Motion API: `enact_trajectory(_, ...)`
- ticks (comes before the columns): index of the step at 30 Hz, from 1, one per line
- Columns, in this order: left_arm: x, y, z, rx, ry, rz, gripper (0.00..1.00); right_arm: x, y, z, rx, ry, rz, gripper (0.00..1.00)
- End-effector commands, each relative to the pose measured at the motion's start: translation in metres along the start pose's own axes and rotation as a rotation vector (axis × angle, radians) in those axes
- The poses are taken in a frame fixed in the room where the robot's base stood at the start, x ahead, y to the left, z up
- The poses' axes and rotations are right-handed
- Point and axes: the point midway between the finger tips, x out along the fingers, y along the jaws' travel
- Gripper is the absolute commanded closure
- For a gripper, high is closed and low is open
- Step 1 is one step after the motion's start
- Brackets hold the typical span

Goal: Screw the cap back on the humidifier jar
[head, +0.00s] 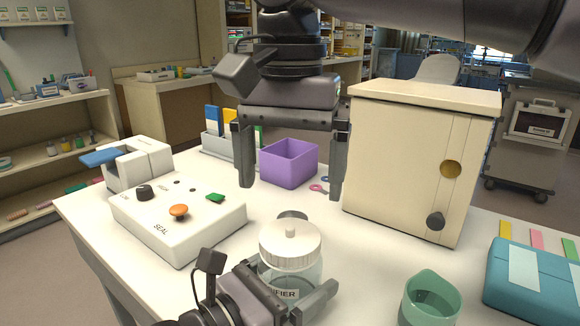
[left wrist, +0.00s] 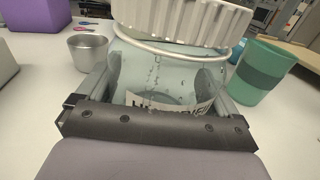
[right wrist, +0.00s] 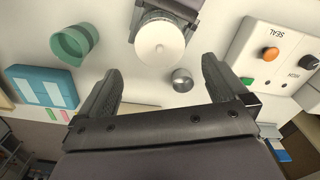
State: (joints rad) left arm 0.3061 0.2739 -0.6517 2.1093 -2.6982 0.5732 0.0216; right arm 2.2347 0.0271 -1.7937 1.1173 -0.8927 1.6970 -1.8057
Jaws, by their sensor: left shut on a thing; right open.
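The humidifier jar (head: 287,272) is clear with a dark-lettered label and stands at the front of the table. My left gripper (head: 290,288) is shut around its body; the jar's glass (left wrist: 165,75) shows between the fingers in the left wrist view. The white ribbed cap (head: 290,242), with a small knob, sits on the jar's mouth. In the left wrist view the cap (left wrist: 185,20) looks slightly tilted above the rim; whether its thread is engaged cannot be told. My right gripper (head: 291,192) is open and empty, pointing down, above and beyond the jar.
A small metal cup (left wrist: 88,48) stands just behind the jar. A green cup (head: 431,300) and teal case (head: 530,282) are right. A white sealing device (head: 178,220) is left. A purple bin (head: 289,163) and cream cabinet (head: 405,165) stand behind. Clear table lies between jar and cabinet.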

Motion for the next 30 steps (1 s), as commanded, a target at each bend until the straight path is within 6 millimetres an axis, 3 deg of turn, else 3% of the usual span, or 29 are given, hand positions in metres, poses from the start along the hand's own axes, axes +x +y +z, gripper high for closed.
enact_trajectory(16, 0.0, 0.0, -0.001, 0.0, 0.003, 0.0, 0.91, 0.004, 0.0, -0.001, -0.043, 0.0, 0.0, 0.0)
enact_trajectory(30, 0.0, 0.0, -0.001, 0.0, 0.003, 0.0, 0.91, 0.069, 0.001, 0.0, -0.041, 0.0, 0.001, 0.0)
